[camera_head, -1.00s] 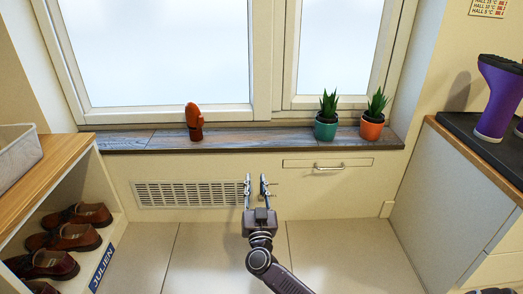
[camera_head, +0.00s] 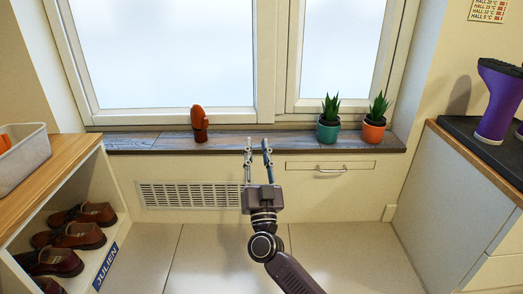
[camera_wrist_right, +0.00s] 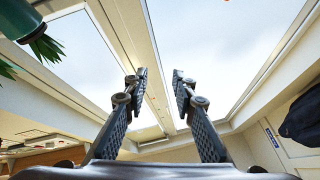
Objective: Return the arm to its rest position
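My right gripper (camera_head: 258,148) is in the middle of the head view, in front of the wall below the window sill. Its two fingers point up and stand apart, with nothing between them. In the right wrist view the open fingers (camera_wrist_right: 157,85) show against the bright window, also empty. My right arm comes in from the bottom of the head view. My left gripper is not in view.
The window sill (camera_head: 170,142) bears an orange object (camera_head: 199,124) and two potted plants (camera_head: 328,120) (camera_head: 374,120). A shoe cubby (camera_head: 75,155) with brown shoes (camera_head: 75,236) stands left; a grey cabinet (camera_head: 440,190) stands right. Floor between is clear.

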